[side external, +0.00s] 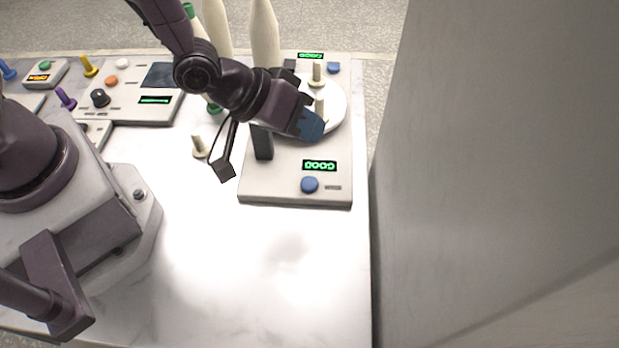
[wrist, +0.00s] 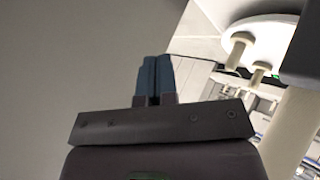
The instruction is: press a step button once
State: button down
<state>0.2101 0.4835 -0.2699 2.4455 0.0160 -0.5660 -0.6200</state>
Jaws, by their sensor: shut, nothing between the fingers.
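A blue round step button (side external: 310,184) sits near the front edge of a pale machine panel (side external: 270,187), below a lit green display (side external: 319,165). A second blue button (side external: 333,68) sits at the panel's far right corner beside another green display (side external: 311,56). My gripper (side external: 312,128) is above the panel, beyond the near button and beside the white turntable. Its blue fingers are together and empty; in the wrist view the fingertips (wrist: 154,62) also show side by side. The wrist view does not show either blue button.
A white round turntable (side external: 336,108) carries cream bobbin pegs (side external: 317,73). A dark post (side external: 262,142) rises from the panel's left side. Tall cream cones (side external: 264,35) stand behind. A loose cream peg (side external: 199,146) stands left. The front table is clear. A grey wall (side external: 490,180) stands right.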

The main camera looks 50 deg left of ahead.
aim_at(308, 179)
jog(key=shift+f, duration=0.15)
jog(key=shift+f, duration=4.3)
jog(key=shift+f, duration=0.4)
jog(key=shift+f, duration=0.4)
jog(key=shift+r, duration=0.85)
